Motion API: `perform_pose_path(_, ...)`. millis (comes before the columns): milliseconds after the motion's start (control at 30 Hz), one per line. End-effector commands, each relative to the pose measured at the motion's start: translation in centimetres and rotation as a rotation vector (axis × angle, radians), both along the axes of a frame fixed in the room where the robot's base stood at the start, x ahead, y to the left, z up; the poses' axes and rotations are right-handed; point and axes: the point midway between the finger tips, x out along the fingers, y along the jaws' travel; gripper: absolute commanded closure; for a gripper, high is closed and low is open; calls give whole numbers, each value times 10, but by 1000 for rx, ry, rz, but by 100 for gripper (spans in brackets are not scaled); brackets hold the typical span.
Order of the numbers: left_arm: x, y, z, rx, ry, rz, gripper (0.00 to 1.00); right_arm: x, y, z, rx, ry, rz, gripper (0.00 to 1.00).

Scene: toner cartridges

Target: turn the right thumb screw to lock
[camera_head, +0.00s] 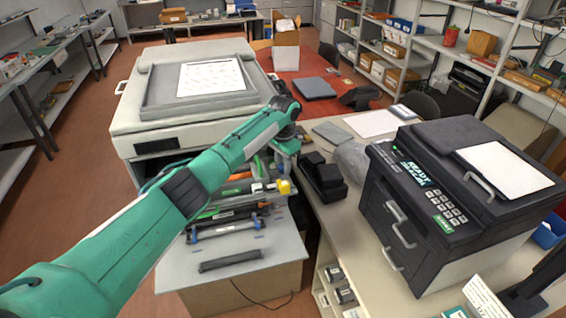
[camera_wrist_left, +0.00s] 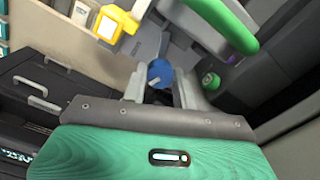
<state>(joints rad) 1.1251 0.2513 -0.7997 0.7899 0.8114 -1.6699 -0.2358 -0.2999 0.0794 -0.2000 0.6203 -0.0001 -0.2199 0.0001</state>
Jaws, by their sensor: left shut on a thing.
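My left arm reaches across the head view into the open front of the large beige copier (camera_head: 190,125). My left gripper shows in the wrist view (camera_wrist_left: 161,88), with its grey fingers shut on a blue thumb screw (camera_wrist_left: 160,73). The screw's round blue head shows between the fingertips, with a pale mark on it. In the head view the screw cannot be made out, and the fingertips are hard to see beside the bay. A green handle (camera_wrist_left: 226,24) and a yellow part (camera_wrist_left: 110,25) are near the gripper. My right gripper is not in view.
Toner cartridges and parts (camera_head: 228,212) lie on the pulled-out shelf below my arm. A black printer (camera_head: 455,195) stands on the bench at right, with a black block (camera_head: 323,177) and a clear bag (camera_head: 352,160) beside it. The red floor at left is open.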

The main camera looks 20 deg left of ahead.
Motion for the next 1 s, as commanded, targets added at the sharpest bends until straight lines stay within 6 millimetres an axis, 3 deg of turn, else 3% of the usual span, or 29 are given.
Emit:
perform_pose_path(500, 0, -1, 0, -1, -2, -357, 94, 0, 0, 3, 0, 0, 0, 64)
perform_pose_path(1000, 0, -1, 0, -2, -2, -433, 94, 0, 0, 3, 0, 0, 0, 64)
